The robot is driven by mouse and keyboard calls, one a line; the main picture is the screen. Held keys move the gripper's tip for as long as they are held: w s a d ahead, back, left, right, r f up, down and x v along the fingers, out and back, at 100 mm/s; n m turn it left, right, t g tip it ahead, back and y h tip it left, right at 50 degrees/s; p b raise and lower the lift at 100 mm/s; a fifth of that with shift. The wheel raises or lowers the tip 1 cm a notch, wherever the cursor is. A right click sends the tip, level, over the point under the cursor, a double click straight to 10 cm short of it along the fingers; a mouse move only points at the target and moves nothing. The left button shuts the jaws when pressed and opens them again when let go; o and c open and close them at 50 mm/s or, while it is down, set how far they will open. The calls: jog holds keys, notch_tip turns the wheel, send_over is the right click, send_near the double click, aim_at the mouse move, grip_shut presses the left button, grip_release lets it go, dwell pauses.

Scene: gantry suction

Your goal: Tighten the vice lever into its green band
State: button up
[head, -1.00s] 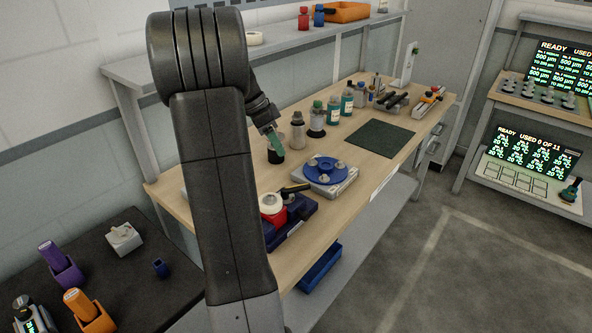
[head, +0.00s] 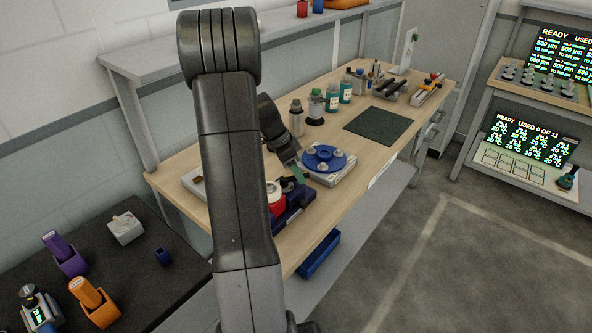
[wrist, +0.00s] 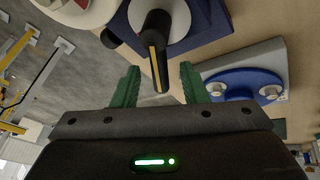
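The vice has a dark blue base (head: 297,212) and stands at the near end of the wooden bench, partly hidden behind my arm. In the wrist view its blue base (wrist: 205,30) is at the top. The vice lever (wrist: 156,50) is black with a yellow stripe and comes off a round grey hub. My gripper (wrist: 160,85) is open, with one green finger on each side of the lever's tip and visible gaps. In the head view my gripper (head: 297,170) is low over the vice. I cannot make out a green band.
A blue disc fixture (head: 325,158) on a grey base stands right beside the vice; its disc also shows in the wrist view (wrist: 240,86). A red and white round part (head: 275,200) is close on the left. Several bottles (head: 331,98) stand behind. The dark mat (head: 380,126) is clear.

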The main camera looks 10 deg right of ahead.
grip_shut()
jog(key=shift+f, duration=0.1)
jog(key=shift+s+d+f+m+g+b, duration=0.15)
jog(key=shift+s+m+g+b, duration=0.15)
jog(key=shift+m+b, duration=0.75)
jog(key=shift+s+r+m+g+y+b, duration=0.25)
jog(key=shift+s+m+g+y+b, duration=0.25)
jog(key=shift+m, duration=0.35)
jog(key=shift+w, duration=0.15)
grip_release()
